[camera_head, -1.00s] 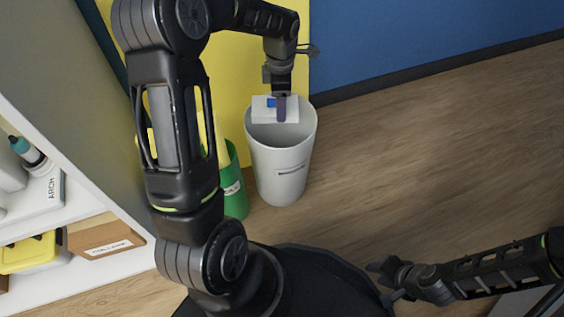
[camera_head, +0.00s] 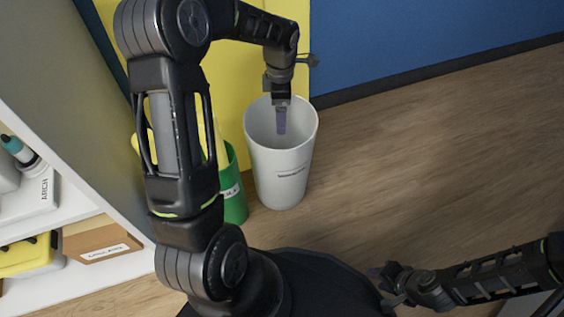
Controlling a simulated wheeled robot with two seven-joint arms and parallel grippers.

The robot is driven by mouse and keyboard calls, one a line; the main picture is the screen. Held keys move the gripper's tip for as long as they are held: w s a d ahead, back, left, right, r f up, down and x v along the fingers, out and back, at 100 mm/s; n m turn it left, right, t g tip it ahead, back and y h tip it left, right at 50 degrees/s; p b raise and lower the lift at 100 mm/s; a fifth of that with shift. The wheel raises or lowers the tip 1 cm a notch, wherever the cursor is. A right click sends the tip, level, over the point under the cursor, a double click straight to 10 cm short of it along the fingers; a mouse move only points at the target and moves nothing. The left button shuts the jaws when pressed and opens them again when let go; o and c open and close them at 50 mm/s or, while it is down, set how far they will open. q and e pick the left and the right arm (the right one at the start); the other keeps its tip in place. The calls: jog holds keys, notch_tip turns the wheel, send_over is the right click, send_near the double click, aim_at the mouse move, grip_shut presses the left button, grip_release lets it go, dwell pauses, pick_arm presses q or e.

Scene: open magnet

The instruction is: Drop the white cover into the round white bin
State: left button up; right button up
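The round white bin (camera_head: 279,178) stands upright on the floor against the yellow panel, with a small dark label on its side. My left gripper (camera_head: 281,122) points down into the bin's mouth, and its finger shows edge-on inside the rim. The white cover is not visible now; neither the gripper nor the visible part of the bin's inside shows it, and the bin's bottom is hidden. My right gripper (camera_head: 382,286) is low at the right, away from the bin, with its fingers apart and empty.
A green bin (camera_head: 236,197) stands just left of the white bin, partly behind my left arm. White shelves (camera_head: 115,265) with a cardboard box (camera_head: 98,243) and a yellow case (camera_head: 25,254) are at the left. The wooden floor (camera_head: 440,160) to the right is clear.

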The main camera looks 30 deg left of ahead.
pick_arm(q)
notch_tip(320, 180, up, 8)
jog(key=p, duration=0.3)
dwell(0.3)
jog(key=shift+f, duration=0.15)
dwell(0.6)
